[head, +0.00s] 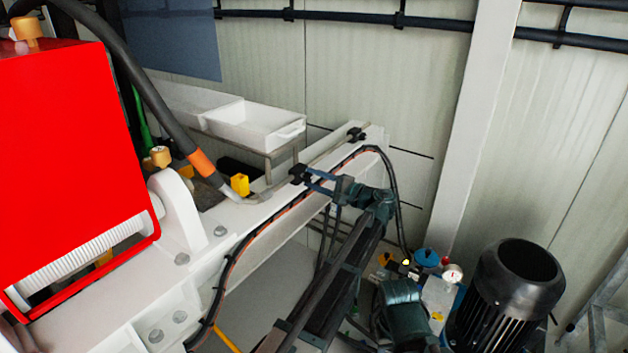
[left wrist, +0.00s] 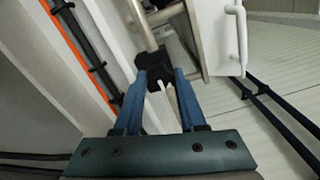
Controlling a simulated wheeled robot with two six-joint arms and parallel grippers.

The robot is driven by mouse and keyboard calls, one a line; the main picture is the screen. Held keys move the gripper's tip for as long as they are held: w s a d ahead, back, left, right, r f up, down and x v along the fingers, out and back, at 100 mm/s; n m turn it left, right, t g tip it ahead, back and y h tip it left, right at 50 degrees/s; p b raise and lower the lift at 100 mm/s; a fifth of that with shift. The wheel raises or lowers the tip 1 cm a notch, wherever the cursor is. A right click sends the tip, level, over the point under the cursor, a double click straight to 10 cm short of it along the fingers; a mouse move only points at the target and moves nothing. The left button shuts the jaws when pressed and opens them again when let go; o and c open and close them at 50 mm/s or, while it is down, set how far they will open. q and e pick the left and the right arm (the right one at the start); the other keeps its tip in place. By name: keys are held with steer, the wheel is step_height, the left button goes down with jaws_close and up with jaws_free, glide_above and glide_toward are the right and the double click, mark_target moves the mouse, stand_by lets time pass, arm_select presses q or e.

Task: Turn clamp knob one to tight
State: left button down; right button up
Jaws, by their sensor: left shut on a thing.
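A black clamp knob (head: 298,173) sits on a metal rod beside the white beam. My left gripper (head: 309,177) reaches it from the right with its blue fingers. In the left wrist view the black knob (left wrist: 152,64) lies between the fingertips of the left gripper (left wrist: 160,76), which are shut on it. A second black knob (head: 356,134) is farther along the rod, with no gripper at it. I cannot read any number or tight mark on either knob. My right gripper is not in view.
A black cable with an orange line (head: 240,247) runs along the white beam (head: 265,212). A yellow block (head: 240,184) is left of the knob. A black motor (head: 510,290) stands at the lower right.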

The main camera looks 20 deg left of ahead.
arm_select(q)
steer(key=shift+m, duration=0.3)
stand_by(0.4)
steer(key=shift+c, duration=2.4)
jaws_free()
